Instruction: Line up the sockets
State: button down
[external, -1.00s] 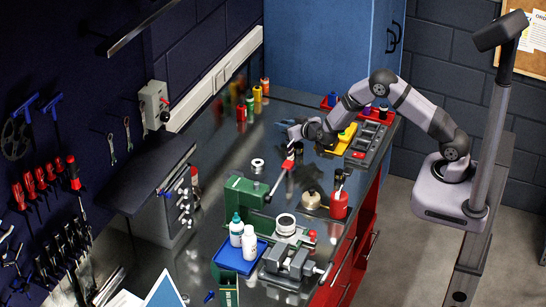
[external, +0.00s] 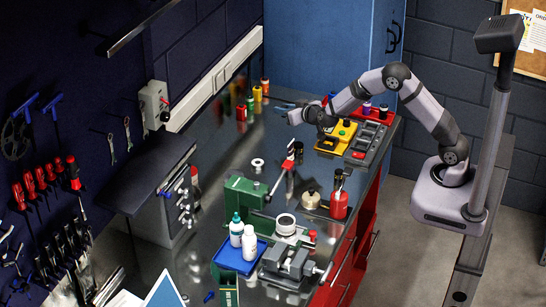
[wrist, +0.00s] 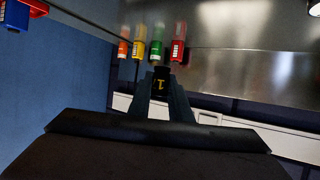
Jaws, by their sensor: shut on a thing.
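My gripper (external: 284,108) is at the back of the bench, left of the yellow holder. In the wrist view my gripper (wrist: 162,88) is shut on a small black socket (wrist: 161,84) with a yellow "1" mark. The socket is too small to make out in the external view. The yellow holder (external: 334,138) lies near the bench's right edge, partly behind my arm. It carries a dark piece and a green-topped part (external: 347,123). I cannot tell whether other sockets stand there.
A grey compartment tray (external: 366,139) lies right of the holder. Several coloured bottles (external: 257,93) stand by the wall, and also in the wrist view (wrist: 157,42).

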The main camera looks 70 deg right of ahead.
jog(key=shift+d+r, duration=0.1)
jog(key=shift+d, duration=0.05)
jog(key=f, duration=0.2)
jog(key=d+f+p, duration=0.1)
jog(key=f, duration=0.1)
jog(key=d+f, duration=0.1)
jog(key=f, duration=0.1)
jog(key=shift+s+f+p, duration=0.2)
jog(key=shift+s+p, duration=0.15)
jog(key=w+a+n+y, duration=0.1)
jog(key=w, duration=0.1)
jog(key=w+a+r+n+t+y, duration=0.1)
jog(key=w+a+n+y, duration=0.1)
jog(key=w, duration=0.1)
jog(key=w+a+n+y, duration=0.1)
jog(key=w+a+y, duration=0.1)
jog(key=w, duration=0.1)
jog(key=shift+w+a+r+n+t+p, duration=0.1)
jog(key=shift+w+r+n+t+p, duration=0.2)
jog(key=shift+r+t+p, duration=0.1)
jog(key=w+a+r+n+g+y, duration=0.1)
jog(key=a+n+y, duration=0.3)
jog(key=a, duration=0.4)
jog(key=w+a+r+n+g+y, duration=0.1)
jog(key=a+n+y, duration=0.3)
jog(key=a, duration=0.5)
jog(key=shift+a+r+g+y, duration=0.2)
jog(key=shift+g+y, duration=0.2)
jog(key=shift+y, duration=0.2)
